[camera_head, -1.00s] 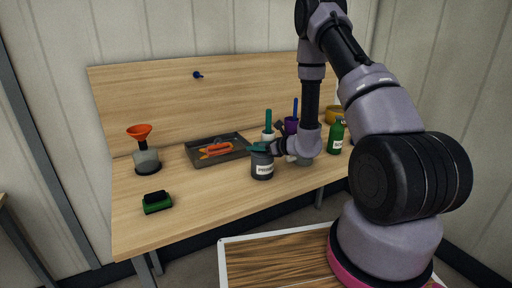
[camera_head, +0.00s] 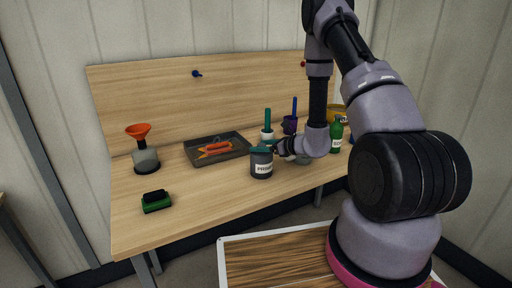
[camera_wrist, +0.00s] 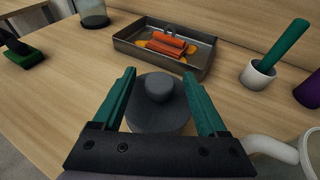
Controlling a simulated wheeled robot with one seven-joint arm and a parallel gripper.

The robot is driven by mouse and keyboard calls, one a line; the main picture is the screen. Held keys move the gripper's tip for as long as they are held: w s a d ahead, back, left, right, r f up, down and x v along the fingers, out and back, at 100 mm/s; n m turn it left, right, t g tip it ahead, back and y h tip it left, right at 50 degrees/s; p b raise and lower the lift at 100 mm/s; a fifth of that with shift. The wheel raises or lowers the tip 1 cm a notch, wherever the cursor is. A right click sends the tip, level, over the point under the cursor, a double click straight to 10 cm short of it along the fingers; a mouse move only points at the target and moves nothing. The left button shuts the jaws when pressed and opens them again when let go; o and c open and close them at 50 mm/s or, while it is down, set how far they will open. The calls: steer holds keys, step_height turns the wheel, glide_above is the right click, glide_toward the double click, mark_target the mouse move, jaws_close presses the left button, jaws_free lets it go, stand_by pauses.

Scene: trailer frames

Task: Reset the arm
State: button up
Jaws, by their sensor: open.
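My arm reaches over the wooden workbench (camera_head: 210,205) from the right. My gripper (camera_wrist: 160,92) is open, with its two green fingers apart. In the wrist view a dark grey canister (camera_wrist: 158,112) with a round knob on its lid shows between and below the fingers. In the head view the canister (camera_head: 262,164) stands upright on the bench with a white label. The gripper (camera_head: 262,148) is beside its top there; whether the fingers touch it cannot be told.
A grey tray (camera_head: 238,155) with orange items lies behind the canister. A white pot (camera_wrist: 258,76) with a green handle stands to its right, and a green bottle (camera_head: 336,138) farther right. A funnel flask (camera_head: 146,160) and green brush (camera_head: 156,202) are left.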

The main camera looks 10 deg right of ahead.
steer(key=v, duration=0.7)
steer(key=s+a+r+n+g+y, duration=0.1)
steer(key=s+a+r+n+g, duration=0.25)
steer(key=r, duration=0.35)
steer(key=s+a+r+n+g+y, duration=0.1)
steer(key=s+a+r+n+g, duration=0.1)
steer(key=s+r+n, duration=0.4)
steer(key=s+a+r+n+g, duration=0.3)
steer(key=r+n, duration=0.1)
steer(key=r, duration=0.3)
steer(key=s+d+r+n+t+h, duration=0.5)
steer(key=s+d+r+n+h, duration=0.4)
steer(key=s+r, duration=0.3)
steer(key=shift+s+d+r+n+h, duration=0.3)
steer(key=shift+d+r+n+h, duration=0.1)
steer(key=shift+r, duration=0.55)
